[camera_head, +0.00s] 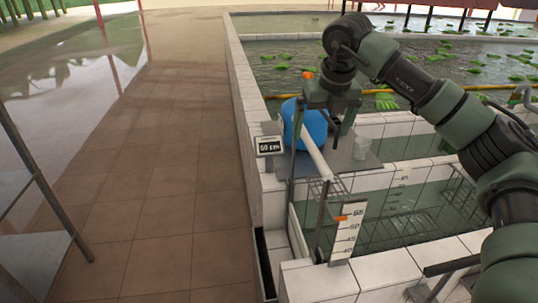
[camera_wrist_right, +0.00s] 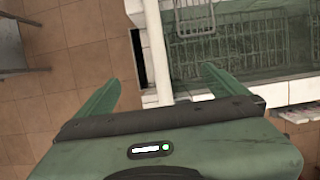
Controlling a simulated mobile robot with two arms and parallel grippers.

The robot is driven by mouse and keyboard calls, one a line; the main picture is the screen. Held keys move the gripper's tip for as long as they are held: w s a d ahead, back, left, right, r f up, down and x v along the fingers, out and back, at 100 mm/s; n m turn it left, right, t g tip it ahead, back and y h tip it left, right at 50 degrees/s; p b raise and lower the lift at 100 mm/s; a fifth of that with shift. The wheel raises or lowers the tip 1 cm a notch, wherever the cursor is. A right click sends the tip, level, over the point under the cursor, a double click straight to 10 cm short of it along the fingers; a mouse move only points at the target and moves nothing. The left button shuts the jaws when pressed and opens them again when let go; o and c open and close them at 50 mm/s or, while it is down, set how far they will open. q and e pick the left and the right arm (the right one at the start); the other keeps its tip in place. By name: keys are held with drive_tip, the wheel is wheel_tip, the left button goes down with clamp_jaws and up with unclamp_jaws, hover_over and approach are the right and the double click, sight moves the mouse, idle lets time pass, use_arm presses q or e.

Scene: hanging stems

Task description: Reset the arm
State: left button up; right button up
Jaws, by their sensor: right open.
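My right gripper (camera_head: 318,138) is open and points down above the tiled edge of the pools. It is raised on my right arm, which comes in from the right. In the right wrist view its two green fingers (camera_wrist_right: 160,88) are spread wide, with nothing clasped between them. A pale strip shows beyond the gap. In the head view a slanted white tube (camera_head: 318,158) lies just below the gripper; I cannot tell its exact distance. My left gripper is not in view.
A blue round object (camera_head: 313,125) sits behind the gripper, near a small "60 cm" sign (camera_head: 269,146) and a clear cup (camera_head: 362,148). A depth scale (camera_head: 346,235) stands by the water. Wire racks show in the pool. The brown tiled walkway (camera_head: 165,150) on the left is clear.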

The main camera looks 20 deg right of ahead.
drive_tip(key=shift+s+r, duration=0.15)
drive_tip(key=shift+r, duration=0.4)
